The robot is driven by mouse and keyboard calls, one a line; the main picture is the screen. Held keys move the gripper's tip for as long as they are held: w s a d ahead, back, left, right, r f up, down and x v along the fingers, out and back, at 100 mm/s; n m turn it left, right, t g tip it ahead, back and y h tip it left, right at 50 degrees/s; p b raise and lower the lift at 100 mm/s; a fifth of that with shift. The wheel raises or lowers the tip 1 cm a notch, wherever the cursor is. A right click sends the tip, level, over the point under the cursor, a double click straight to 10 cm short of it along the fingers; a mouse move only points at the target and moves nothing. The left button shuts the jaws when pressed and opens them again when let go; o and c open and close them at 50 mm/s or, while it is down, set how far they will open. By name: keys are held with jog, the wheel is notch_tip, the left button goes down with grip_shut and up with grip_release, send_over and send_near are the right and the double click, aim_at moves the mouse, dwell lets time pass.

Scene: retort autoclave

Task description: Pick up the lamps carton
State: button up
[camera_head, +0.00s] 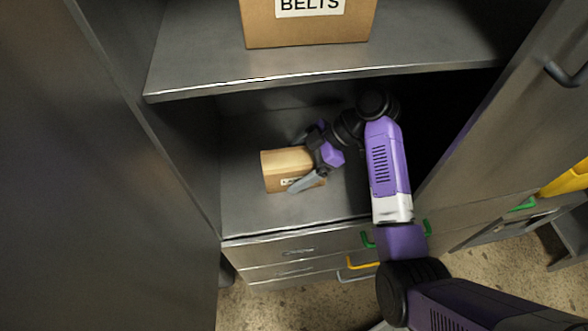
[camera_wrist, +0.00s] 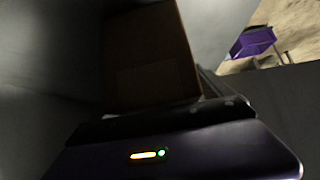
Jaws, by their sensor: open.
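A small brown carton (camera_head: 274,172) sits on the lower shelf of the open cabinet, in its left half. Its white label is mostly covered by a finger, so I cannot read it. My gripper (camera_head: 299,164) is open at the carton's right side, with one finger along the carton's front and the other behind it. In the wrist view the carton (camera_wrist: 150,55) fills the upper middle, dark and close, beyond the gripper body. Whether the fingers touch it I cannot tell.
A larger carton marked BELTS (camera_head: 308,25) stands on the upper shelf (camera_head: 300,80), above my arm. Cabinet walls stand at both sides. Drawers (camera_head: 295,257) with handles lie below the lower shelf (camera_head: 250,217). A yellow part (camera_head: 568,181) shows at the right.

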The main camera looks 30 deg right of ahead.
grip_shut()
jog(key=shift+r, duration=0.15)
